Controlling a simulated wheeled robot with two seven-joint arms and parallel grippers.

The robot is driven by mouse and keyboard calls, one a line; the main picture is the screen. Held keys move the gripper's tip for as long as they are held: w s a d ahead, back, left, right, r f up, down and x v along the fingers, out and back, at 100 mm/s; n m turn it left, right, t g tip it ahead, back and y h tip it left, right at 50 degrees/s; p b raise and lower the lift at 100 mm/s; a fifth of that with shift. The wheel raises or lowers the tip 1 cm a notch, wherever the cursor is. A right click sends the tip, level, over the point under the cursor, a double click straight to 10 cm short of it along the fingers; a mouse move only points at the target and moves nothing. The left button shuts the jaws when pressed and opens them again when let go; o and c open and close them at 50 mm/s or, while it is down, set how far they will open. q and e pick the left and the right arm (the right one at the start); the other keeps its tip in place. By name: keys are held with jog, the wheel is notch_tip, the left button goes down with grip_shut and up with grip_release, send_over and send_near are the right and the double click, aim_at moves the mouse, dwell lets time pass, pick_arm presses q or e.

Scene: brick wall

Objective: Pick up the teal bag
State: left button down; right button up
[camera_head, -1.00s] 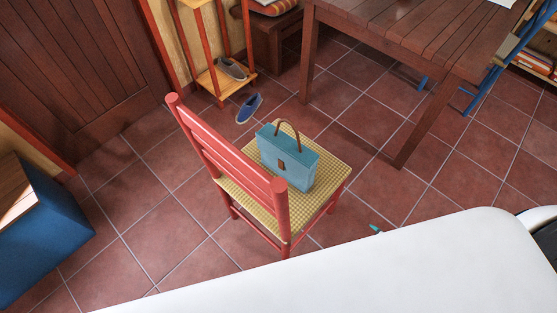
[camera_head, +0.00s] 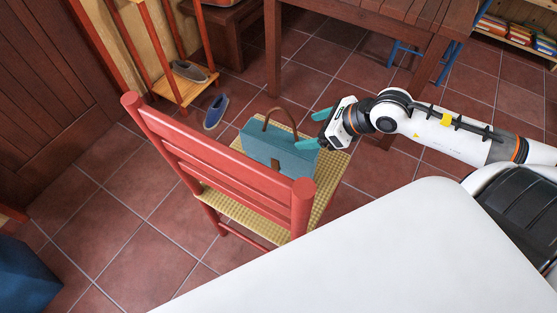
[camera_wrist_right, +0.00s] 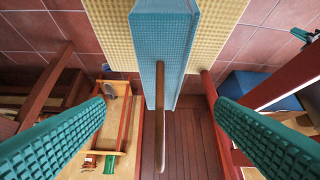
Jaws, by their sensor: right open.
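The teal bag (camera_head: 277,148) stands upright on the woven yellow seat (camera_head: 243,212) of a red chair, its brown arched handle (camera_head: 279,113) up. My right gripper (camera_head: 313,129) is open, just to the right of the bag's upper part and apart from it, with nothing held. In the right wrist view the bag (camera_wrist_right: 165,50) is between the two teal fingers, and the brown handle (camera_wrist_right: 161,115) reaches down between them. The fingers (camera_wrist_right: 160,125) are wide apart and do not touch the handle. My left gripper is not in view.
The chair's red backrest (camera_head: 215,150) rises on the near side of the bag. A wooden table (camera_head: 400,15) stands behind. A wooden rack (camera_head: 180,90) with shoes is at the back left, and one blue shoe (camera_head: 216,111) lies on the tiled floor.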

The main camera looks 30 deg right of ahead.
aim_at(288, 140)
jog(key=x, duration=0.4)
jog(key=shift+w+f, duration=0.1)
jog(key=shift+w, duration=0.05)
jog(key=shift+f+b+x, duration=0.2)
jog(key=shift+b+x, duration=0.45)
jog(key=shift+x, duration=2.05)
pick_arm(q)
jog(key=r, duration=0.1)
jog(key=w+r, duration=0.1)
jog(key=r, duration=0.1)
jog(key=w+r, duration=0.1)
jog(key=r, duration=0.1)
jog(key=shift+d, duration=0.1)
pick_arm(e)
jog(key=shift+d, duration=0.1)
jog(key=shift+c, duration=0.4)
grip_shut()
jog(key=shift+r, duration=0.25)
